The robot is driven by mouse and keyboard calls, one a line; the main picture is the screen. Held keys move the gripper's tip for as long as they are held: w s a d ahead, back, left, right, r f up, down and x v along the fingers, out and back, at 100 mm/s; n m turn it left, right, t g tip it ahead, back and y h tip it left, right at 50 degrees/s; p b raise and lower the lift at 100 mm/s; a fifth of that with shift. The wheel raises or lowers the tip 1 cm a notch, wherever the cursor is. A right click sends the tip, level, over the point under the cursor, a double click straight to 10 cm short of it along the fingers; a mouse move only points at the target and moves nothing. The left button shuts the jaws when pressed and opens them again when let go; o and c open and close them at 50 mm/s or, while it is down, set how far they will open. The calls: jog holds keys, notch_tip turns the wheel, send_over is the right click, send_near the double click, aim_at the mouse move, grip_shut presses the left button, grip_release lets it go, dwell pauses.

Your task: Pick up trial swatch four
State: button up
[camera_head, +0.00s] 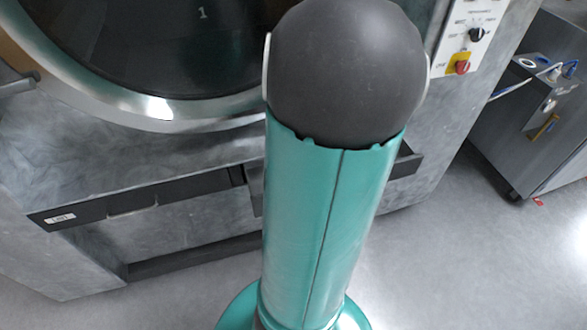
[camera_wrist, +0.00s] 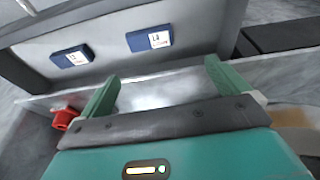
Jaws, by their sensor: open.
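My gripper (camera_wrist: 161,70) is open in the wrist view, with two green fingers set wide apart and nothing between them. Beyond the fingers, two small dark blue pieces with white labels sit against a grey panel. The right blue piece (camera_wrist: 150,39) lies beyond the gap between the fingers; its label seems to end in a 4. The left blue piece (camera_wrist: 72,57) lies past the left finger; its label is too small to read surely. The gripper touches neither. In the head view my arm hides the middle and the gripper does not show; no blue piece is seen there.
A red part (camera_wrist: 65,118) is beside the left finger. In the head view a large washer with a round door (camera_head: 160,60) marked 1 fills the left. Its control panel (camera_head: 468,35) has a red knob. A grey cabinet (camera_head: 535,100) stands right. The floor (camera_head: 470,260) is clear there.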

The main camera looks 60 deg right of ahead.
jog(key=x, duration=0.4)
jog(key=s+x, duration=0.1)
jog(key=x, duration=0.4)
jog(key=s+d+x, duration=0.1)
jog(key=x, duration=0.4)
jog(key=shift+f, duration=0.1)
jog(key=c, duration=0.7)
jog(key=shift+d, duration=0.1)
